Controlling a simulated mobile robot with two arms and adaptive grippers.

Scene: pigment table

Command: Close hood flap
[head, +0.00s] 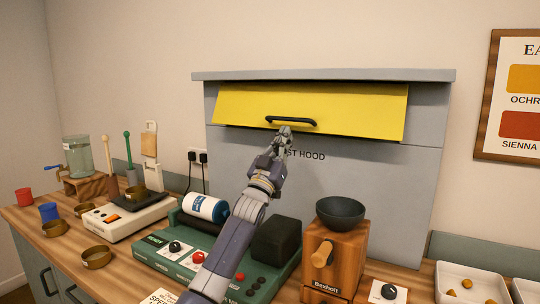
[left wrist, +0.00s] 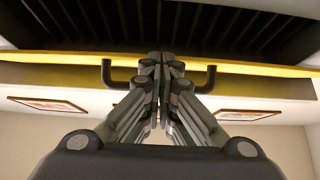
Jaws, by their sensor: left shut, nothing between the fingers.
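The hood flap (head: 340,108) is a yellow panel on the front of the grey dust hood (head: 390,190). It is tilted, its lower edge standing out from the hood with shadow below. A black bar handle (head: 300,121) is near its lower edge. My left gripper (head: 284,131) is shut and empty, its fingertips just below or at the handle; contact is unclear. In the left wrist view the shut fingers (left wrist: 161,62) overlap the middle of the handle (left wrist: 203,84), with the flap's yellow edge (left wrist: 250,69) and a dark slatted opening (left wrist: 240,28) above. My right gripper is out of view.
Below my left arm is a green machine (head: 155,251) with a blue-white bottle (head: 205,208). A wooden grinder (head: 345,262) with a dark bowl (head: 340,211) stands right of it. A scale (head: 120,222) and brass pans (head: 96,257) are left. Space before the flap is otherwise clear.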

